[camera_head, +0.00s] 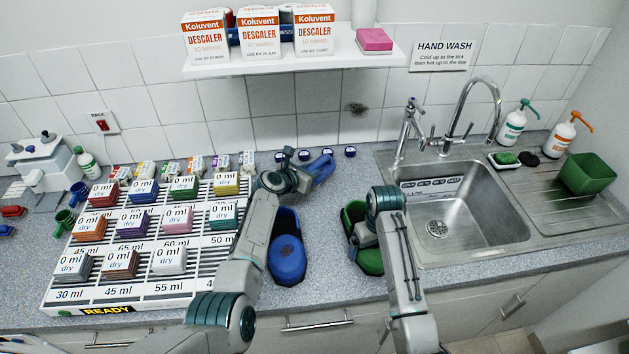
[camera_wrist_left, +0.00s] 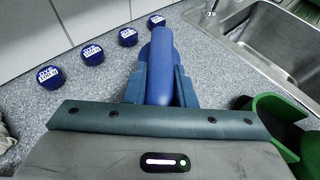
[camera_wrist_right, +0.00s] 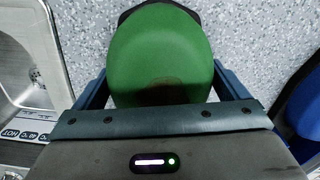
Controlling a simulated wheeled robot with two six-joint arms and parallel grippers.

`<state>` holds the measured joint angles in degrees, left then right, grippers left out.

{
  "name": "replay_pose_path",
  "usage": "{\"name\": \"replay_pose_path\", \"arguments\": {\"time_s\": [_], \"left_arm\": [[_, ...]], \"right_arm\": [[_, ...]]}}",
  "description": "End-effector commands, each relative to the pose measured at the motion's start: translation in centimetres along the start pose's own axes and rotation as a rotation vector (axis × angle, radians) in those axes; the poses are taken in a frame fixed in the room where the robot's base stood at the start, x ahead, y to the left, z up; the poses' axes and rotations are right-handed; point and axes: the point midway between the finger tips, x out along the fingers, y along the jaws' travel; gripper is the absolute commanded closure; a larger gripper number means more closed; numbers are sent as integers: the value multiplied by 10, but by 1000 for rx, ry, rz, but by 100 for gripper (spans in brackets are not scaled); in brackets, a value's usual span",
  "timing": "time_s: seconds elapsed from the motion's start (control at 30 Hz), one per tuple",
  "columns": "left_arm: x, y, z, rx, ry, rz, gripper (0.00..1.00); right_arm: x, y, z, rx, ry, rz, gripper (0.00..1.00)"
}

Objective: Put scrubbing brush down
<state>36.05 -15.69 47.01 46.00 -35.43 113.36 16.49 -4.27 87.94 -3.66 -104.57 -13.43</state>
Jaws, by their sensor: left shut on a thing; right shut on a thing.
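My left gripper (camera_head: 307,180) is shut on a long blue object, which appears to be the scrubbing brush (camera_wrist_left: 159,65). Its rounded end points away from the jaws, towards the tiled wall. It also shows in the head view (camera_head: 323,166), over the counter left of the sink. No bristles show, and I cannot tell whether it touches the counter. The jaws hide part of this vessel.
Several small round blue pots (camera_wrist_left: 89,54) line the wall near the blue object. A rack (camera_head: 130,291) with labelled blocks fills the left. The sink (camera_head: 455,215) is at right. Speckled counter (camera_head: 318,225) lies clear between.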

Motion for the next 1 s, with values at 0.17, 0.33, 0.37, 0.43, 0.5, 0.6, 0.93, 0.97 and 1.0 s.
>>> {"name": "replay_pose_path", "arguments": {"time_s": [0.17, 0.33, 0.37, 0.43, 0.5, 0.6, 0.93, 0.97, 1.0], "left_arm": [[10, 0, -24, -2, 2, -1, 100], [13, 0, -32, 0, 1, 2, 100], [13, 0, -32, 0, 1, 2, 100], [13, 0, -31, 0, 1, 2, 100], [12, 0, -31, 0, 1, 2, 100], [13, 0, -33, -1, 1, 1, 100], [14, 0, -34, -1, 1, 1, 55], [14, 0, -34, -1, 1, 1, 55], [14, 0, -34, -1, 1, 1, 55]], "right_arm": [[0, 0, 0, 0, 1, 0, 19], [0, 0, 0, 0, 1, 0, 19], [0, 0, 0, 0, 1, 0, 19], [0, 0, 0, 0, 1, 0, 19], [0, 0, 0, 0, 1, 0, 19], [0, 0, 0, 0, 1, 0, 19], [0, 0, 0, 0, 1, 0, 19], [0, 0, 0, 0, 1, 0, 19], [0, 0, 0, 0, 1, 0, 19]]}}
